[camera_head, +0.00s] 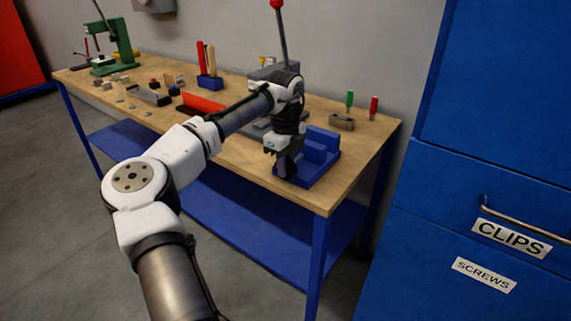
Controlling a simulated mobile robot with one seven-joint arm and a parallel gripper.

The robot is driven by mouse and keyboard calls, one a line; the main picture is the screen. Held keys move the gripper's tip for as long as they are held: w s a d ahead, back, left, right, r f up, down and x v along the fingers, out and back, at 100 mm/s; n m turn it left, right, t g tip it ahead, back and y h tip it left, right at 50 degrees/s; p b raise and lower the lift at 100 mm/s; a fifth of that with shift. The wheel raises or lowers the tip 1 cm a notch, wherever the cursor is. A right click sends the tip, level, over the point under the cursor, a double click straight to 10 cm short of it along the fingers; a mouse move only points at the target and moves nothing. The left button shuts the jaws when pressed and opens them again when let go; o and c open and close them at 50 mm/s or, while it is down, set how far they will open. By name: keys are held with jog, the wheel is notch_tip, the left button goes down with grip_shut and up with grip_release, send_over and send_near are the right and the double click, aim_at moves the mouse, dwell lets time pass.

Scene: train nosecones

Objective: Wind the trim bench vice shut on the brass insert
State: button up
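My arm reaches across the bench from the lower left. My gripper (286,170) points down at the left side of the vice, close against it in the picture. I cannot tell whether it touches the vice. The gripper's fingers are dark and small, and their opening does not show. I cannot make out a brass insert in the vice jaws.
The bench top (365,150) is bare right of the vice. A holder (341,122), a green-handled tool (349,101) and a red-handled tool (373,107) stand behind it. A red-knobbed lever (281,35) rises behind my wrist. Blue drawers (480,230) flank the bench's right.

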grip_shut()
jog(key=shift+d, duration=0.1)
